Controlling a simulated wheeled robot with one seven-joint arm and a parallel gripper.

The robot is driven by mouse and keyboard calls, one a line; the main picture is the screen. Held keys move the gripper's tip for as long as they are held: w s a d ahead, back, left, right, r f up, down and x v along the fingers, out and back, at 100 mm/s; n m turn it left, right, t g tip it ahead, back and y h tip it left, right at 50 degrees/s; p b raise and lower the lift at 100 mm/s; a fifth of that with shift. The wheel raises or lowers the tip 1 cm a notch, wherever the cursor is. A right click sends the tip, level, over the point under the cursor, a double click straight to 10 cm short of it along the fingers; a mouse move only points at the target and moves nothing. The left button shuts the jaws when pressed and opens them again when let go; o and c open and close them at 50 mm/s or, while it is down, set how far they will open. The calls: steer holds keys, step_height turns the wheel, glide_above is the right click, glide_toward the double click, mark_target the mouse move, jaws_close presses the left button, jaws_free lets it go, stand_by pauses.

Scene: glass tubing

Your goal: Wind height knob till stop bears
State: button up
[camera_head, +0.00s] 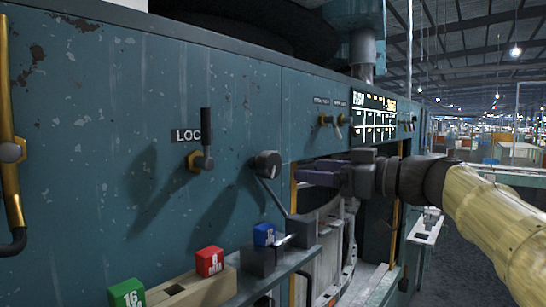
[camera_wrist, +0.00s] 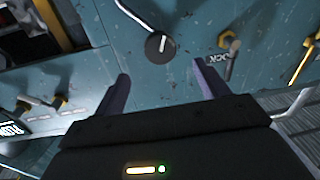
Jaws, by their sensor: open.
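The black round knob (camera_head: 268,164) with a white pointer line sits on the teal machine panel, right of the lever labelled LOC. I take it for the height knob. It also shows in the wrist view (camera_wrist: 159,46), ahead of and between my fingertips. My gripper (camera_head: 305,172) is to the right of the knob in the head view, its purple fingers pointing at the panel. In the wrist view my gripper (camera_wrist: 161,75) is open, with nothing between the fingers, apart from the knob. I cannot identify the stop for certain; a dark block (camera_head: 302,232) stands below the knob.
The LOC lever (camera_head: 204,150) sticks out left of the knob. Below, a ledge carries green (camera_head: 126,293), red (camera_head: 209,261) and blue (camera_head: 264,234) blocks. Right of the knob are an open bay, small toggles (camera_head: 330,122) and a lit display (camera_head: 374,118).

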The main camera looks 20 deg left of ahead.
mark_target(275, 167)
steer(key=p+x, duration=0.5)
steer(key=x, duration=0.5)
steer(key=shift+r, duration=0.15)
steer(key=shift+w+a, duration=0.15)
steer(key=shift+a, duration=0.15)
steer(key=c, duration=0.9)
steer(key=shift+c, duration=0.2)
steer(key=shift+f+b, duration=0.3)
steer(key=shift+b, duration=0.05)
